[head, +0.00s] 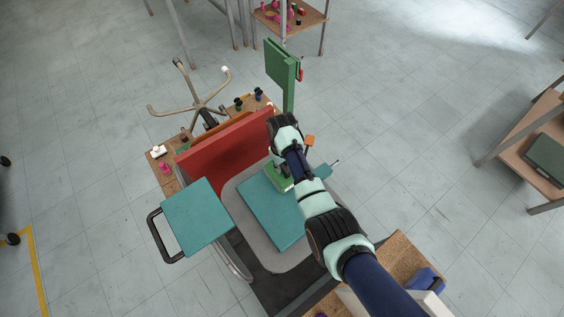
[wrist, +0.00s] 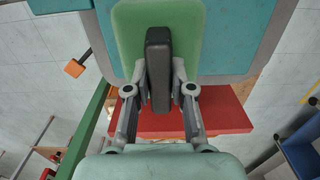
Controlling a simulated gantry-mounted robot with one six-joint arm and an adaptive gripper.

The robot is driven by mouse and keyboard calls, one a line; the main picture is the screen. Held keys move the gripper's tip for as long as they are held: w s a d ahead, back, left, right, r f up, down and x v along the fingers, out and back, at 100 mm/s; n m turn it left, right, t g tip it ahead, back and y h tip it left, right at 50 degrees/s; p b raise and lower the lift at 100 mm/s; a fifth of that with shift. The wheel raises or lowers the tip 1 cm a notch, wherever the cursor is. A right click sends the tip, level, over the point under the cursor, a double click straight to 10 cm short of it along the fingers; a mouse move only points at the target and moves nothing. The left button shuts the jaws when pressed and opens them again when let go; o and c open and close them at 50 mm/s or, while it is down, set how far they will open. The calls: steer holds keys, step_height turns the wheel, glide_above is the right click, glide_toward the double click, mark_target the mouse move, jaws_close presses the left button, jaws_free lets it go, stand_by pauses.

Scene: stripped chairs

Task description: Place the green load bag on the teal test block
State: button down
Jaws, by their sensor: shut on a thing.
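The green load bag (wrist: 160,20) has a dark upright handle (wrist: 158,50). My gripper (wrist: 158,75) is shut on that handle. The bag also shows in the head view (head: 279,183), partly hidden behind my gripper (head: 281,166). A flat teal block (head: 272,215) lies on the grey chair seat (head: 235,195). The bag appears over the block's upper part in the head view; teal (wrist: 232,40) shows around it in the wrist view. I cannot tell whether bag and block touch.
A red panel (head: 222,145) stands along the seat's upper-left edge. A second teal pad (head: 197,217) is at the left, above a black loop frame. A green upright (head: 285,75) rises behind. An orange knob (head: 309,141) is right of my gripper.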

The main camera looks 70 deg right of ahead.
steer(key=shift+w+d+r, duration=0.15)
steer(key=shift+r, duration=0.05)
steer(key=c, duration=1.5)
jaws_free()
steer(key=shift+f, duration=0.25)
steer(key=o, duration=0.5)
steer(key=shift+r, duration=0.1)
step_height(320, 180, up, 12)
steer(key=p, duration=0.3)
steer(key=shift+r, duration=0.1)
